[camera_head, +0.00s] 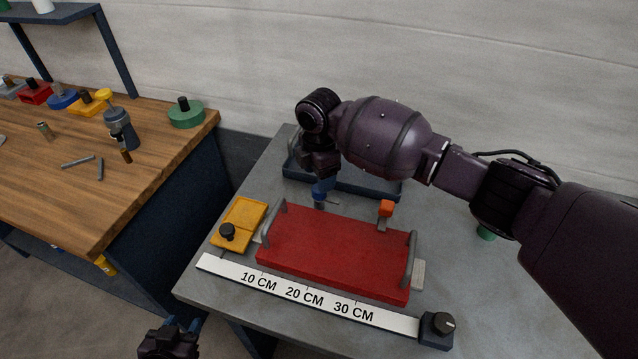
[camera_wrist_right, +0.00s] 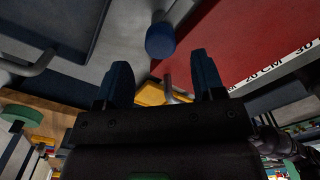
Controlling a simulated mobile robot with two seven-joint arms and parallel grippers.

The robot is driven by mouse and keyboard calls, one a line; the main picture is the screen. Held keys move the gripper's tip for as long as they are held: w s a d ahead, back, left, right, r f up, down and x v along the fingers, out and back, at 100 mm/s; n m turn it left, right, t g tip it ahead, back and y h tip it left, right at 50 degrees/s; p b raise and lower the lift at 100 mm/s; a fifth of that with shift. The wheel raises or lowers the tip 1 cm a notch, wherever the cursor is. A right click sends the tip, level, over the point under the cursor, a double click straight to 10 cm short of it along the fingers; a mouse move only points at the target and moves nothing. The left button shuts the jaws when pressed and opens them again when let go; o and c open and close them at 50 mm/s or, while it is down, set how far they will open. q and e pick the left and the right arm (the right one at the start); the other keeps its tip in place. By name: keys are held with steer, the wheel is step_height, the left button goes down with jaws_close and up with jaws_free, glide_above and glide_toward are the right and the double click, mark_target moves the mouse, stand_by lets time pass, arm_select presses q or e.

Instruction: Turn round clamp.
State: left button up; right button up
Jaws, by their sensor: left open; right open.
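A round blue clamp knob (camera_head: 319,196) shows at the far edge of the red plate (camera_head: 330,247), partly hidden under my right gripper (camera_head: 324,180). In the right wrist view the blue knob (camera_wrist_right: 160,40) appears beyond the gap between the two open dark-blue fingers, with nothing between the fingers. It looks close to the fingertips, but I cannot tell the exact distance. An orange square clamp (camera_head: 386,208) stands further right along the same edge. My left gripper (camera_head: 172,338) is low at the front left, off the table, open and apart from everything.
The red plate has grey handles at both ends. A yellow block (camera_head: 238,224) with a black knob lies left of it. A white ruler (camera_head: 305,295) runs along the front. A dark-blue tray (camera_head: 372,188) sits behind. A wooden bench (camera_head: 90,185) stands left.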

step_height(320, 180, up, 6)
stand_by(0.4)
steer(key=shift+s, duration=0.15)
